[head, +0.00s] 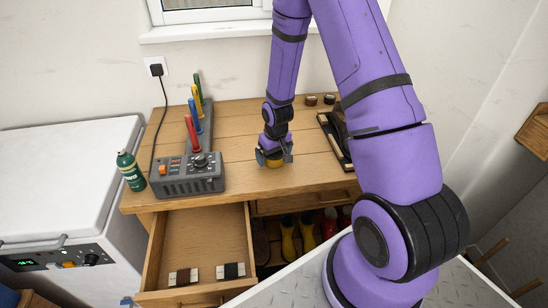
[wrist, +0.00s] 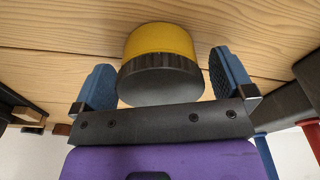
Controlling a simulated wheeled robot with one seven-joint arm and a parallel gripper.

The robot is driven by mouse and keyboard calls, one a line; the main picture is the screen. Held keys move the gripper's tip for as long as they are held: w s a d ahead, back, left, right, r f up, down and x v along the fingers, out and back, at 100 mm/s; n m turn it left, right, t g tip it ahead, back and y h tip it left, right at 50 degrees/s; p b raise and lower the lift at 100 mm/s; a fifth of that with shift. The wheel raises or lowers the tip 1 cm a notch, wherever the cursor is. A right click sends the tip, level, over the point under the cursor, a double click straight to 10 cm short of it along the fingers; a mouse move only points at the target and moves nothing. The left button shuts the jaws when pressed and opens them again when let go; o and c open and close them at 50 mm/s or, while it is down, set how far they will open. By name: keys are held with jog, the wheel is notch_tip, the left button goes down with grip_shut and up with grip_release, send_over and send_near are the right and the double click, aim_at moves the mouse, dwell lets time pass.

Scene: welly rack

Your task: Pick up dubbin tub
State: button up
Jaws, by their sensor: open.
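The dubbin tub (wrist: 160,42) is a short round tub, yellow with a dark ribbed lid. In the wrist view it sits between the two blue finger pads of my gripper (wrist: 163,85), with a gap at each side. In the head view the tub (head: 273,163) shows as a bit of yellow on the wooden bench top, mostly hidden by my gripper (head: 274,153). My gripper is open and points down around the tub.
A grey device (head: 187,177) with upright coloured handles stands left of my gripper. An open drawer (head: 205,238) juts out in front.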

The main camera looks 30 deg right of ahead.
jog(key=shift+f, duration=0.25)
jog(key=shift+c, duration=0.5)
jog(key=c, duration=0.9)
jog(key=shift+w+r, duration=0.1)
jog(key=shift+r, duration=0.05)
